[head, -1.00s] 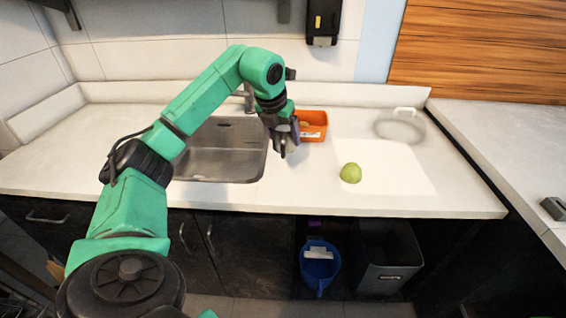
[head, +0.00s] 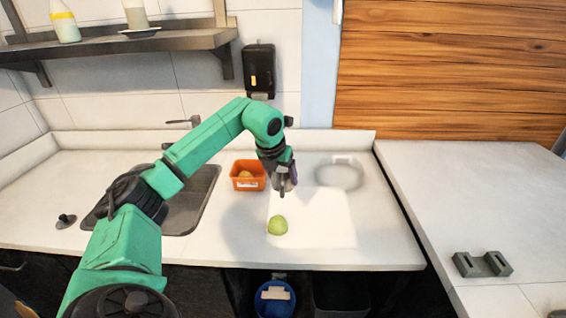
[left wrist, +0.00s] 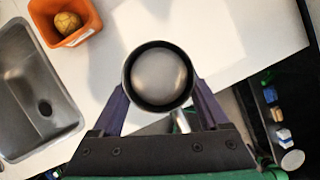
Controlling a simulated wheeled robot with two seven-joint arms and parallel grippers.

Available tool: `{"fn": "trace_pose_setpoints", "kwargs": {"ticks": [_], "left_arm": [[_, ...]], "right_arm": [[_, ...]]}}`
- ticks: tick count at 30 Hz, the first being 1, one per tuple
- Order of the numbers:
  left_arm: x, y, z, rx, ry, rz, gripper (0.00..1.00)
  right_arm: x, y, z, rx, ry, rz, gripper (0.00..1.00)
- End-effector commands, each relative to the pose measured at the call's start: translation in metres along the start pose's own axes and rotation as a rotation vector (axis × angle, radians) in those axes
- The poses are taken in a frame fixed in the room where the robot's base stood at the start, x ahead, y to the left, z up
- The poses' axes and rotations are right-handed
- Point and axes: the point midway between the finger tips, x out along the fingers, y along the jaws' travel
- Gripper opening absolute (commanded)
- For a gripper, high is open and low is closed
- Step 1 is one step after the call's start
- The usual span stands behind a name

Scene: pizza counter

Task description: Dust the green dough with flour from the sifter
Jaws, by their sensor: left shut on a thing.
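The green dough (head: 278,226) is a small round lump on the front left part of a bright white sheet (head: 330,222) on the counter. My left gripper (head: 284,190) is just behind the dough in the picture, above the sheet and pointing down. In the left wrist view its purple fingers are shut on a round metal thing with a dark rim and a domed grey middle, seemingly the sifter (left wrist: 160,78). The dough does not show in that view. In the head view the sifter is mostly hidden by the gripper. No flour is visible on the dough. My right gripper is not seen.
An orange container (head: 246,183) with a yellowish-brown round thing inside stands left of the gripper. A blurred grey ring with a white part (head: 341,174) is behind right. A sink (head: 190,212) is at left, a grey block (head: 483,264) on the right counter. The sheet's right side is clear.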

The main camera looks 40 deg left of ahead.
Motion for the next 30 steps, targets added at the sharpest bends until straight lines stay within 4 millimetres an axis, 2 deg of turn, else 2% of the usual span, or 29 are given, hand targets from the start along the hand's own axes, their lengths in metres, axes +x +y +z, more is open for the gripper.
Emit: {"fn": "trace_pose_setpoints", "kwargs": {"ticks": [9,15,20,24,26,30], "left_arm": [[0.038,0.001,-0.016,-0.001,0.000,0.001,0.18],[0.057,0.001,-0.024,-0.001,0.000,0.001,0.18],[0.057,0.016,-0.019,-0.001,0.000,0.001,0.18],[0.052,-0.012,-0.025,0.004,0.000,-0.002,0.18],[0.053,-0.015,-0.027,0.000,0.000,0.000,0.18],[0.057,0.011,-0.021,-0.006,0.001,0.004,0.18]], "right_arm": [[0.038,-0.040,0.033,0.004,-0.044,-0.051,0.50],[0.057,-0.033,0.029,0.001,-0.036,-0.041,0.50],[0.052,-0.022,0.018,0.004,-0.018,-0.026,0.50],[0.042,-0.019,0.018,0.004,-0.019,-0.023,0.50],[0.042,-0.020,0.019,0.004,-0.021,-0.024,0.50],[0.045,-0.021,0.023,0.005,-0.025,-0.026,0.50]]}}
